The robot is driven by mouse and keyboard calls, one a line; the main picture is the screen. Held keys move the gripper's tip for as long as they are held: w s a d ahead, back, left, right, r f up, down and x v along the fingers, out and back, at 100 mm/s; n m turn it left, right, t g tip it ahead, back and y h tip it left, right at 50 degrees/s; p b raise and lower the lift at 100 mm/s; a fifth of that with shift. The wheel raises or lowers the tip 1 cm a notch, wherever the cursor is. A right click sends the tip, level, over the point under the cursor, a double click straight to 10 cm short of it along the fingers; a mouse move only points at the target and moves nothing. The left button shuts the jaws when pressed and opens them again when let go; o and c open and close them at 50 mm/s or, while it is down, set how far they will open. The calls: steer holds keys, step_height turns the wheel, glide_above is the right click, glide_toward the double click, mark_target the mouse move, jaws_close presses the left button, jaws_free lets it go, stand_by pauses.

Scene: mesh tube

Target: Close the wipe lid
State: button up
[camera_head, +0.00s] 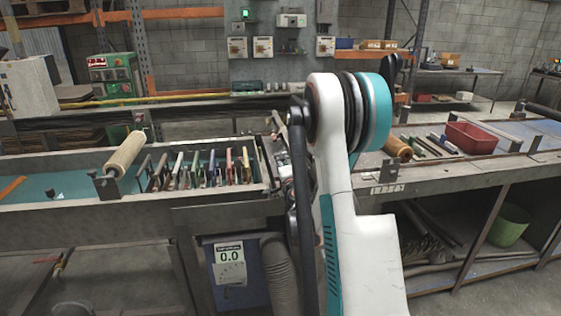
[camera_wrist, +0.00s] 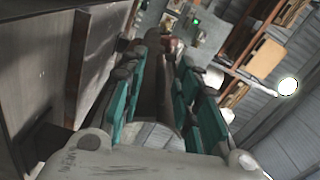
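I cannot make out the wipe lid for certain in either view. In the head view a long machine bench (camera_head: 150,215) runs across the left and middle, with a row of coloured upright plates (camera_head: 215,168) in its trough. My white and teal arm stands in front of the bench's right end and hides part of it. My gripper does not show in the head view. In the wrist view my gripper (camera_wrist: 167,50) has its two teal-padded fingers apart, with a gap between them. I see nothing clearly held there.
A pale roller (camera_head: 125,154) sits at the trough's left. To the right, a bench carries a red bin (camera_head: 472,138) and loose tools; a green bucket (camera_head: 509,226) is on the shelf below. A ribbed hose (camera_head: 280,275) hangs beside a blue panel (camera_head: 232,275) reading 0.0.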

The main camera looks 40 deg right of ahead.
steer(key=shift+b+x, duration=0.35)
steer(key=shift+x, duration=1.6)
steer(key=shift+c, duration=0.4)
steer(key=shift+a, duration=0.1)
jaws_close()
